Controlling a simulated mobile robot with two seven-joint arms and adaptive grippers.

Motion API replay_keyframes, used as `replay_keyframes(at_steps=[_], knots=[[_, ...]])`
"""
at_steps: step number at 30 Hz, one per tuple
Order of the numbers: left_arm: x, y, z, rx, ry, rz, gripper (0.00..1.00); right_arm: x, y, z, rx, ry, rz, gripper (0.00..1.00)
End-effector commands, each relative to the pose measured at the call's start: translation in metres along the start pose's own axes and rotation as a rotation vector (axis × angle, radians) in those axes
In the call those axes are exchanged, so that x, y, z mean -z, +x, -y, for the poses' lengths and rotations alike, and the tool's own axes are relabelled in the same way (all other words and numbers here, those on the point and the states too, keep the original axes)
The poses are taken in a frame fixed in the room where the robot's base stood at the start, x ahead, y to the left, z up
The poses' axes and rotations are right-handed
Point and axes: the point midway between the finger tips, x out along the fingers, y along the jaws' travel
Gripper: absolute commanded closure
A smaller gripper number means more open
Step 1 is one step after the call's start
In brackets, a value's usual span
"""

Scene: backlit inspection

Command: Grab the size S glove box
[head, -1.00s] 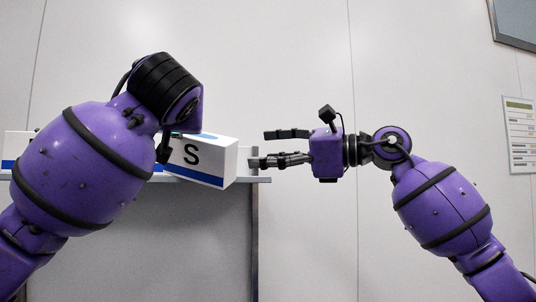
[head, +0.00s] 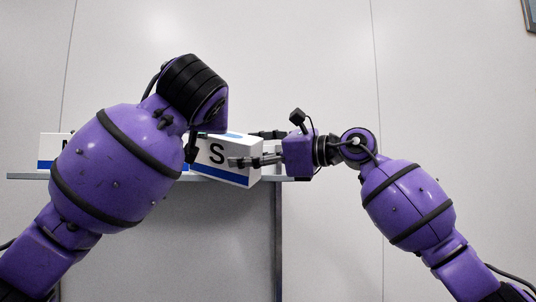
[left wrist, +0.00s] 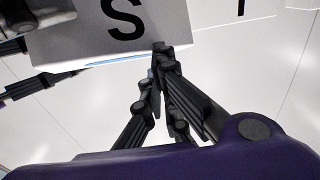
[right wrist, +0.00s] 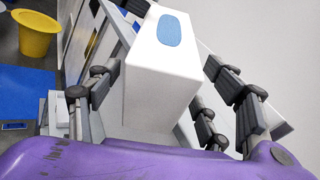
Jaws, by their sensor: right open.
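The size S glove box (head: 216,155) is white with a blue band and a black S. It sits angled on the shelf (head: 24,177), partly behind my left arm in the head view. My right gripper (head: 245,147) is open, with one finger across the box's front and the other behind it. The right wrist view shows the box (right wrist: 158,85), with a blue oval on it, between the fingers. My left gripper (left wrist: 160,52) has its fingertips together with nothing visible between them, close to the S face (left wrist: 85,40). Its fingers are mostly hidden in the head view.
Another white box with a blue band (head: 52,150) stands on the shelf to the left, its letter mostly covered by my left arm. The right wrist view shows a yellow bin (right wrist: 36,38) and a blue mat (right wrist: 25,95) below.

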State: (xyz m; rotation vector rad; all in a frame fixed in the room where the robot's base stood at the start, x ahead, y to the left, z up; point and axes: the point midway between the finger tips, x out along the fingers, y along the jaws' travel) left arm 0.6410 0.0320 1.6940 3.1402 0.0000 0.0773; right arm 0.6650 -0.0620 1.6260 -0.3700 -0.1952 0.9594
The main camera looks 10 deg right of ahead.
Motion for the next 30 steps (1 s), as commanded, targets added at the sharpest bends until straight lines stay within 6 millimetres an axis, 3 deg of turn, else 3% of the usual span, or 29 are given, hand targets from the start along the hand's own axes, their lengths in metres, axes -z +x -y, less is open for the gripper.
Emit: replay_keyframes(at_steps=[6,15,28,30], knots=[[0.000,0.000,0.000,0.000,0.000,0.000,1.00,-0.001,0.015,0.000,0.000,-0.001,0.000,0.27],[0.000,0.000,0.000,0.000,0.000,-0.001,1.00,0.000,0.016,0.000,0.001,-0.001,0.000,0.27],[0.000,0.000,0.000,0.000,0.000,-0.001,1.00,0.000,0.016,0.000,0.001,-0.001,0.000,0.84],[0.001,0.000,0.000,0.000,0.000,-0.001,1.00,0.000,0.016,0.000,0.001,-0.001,0.000,0.85]])
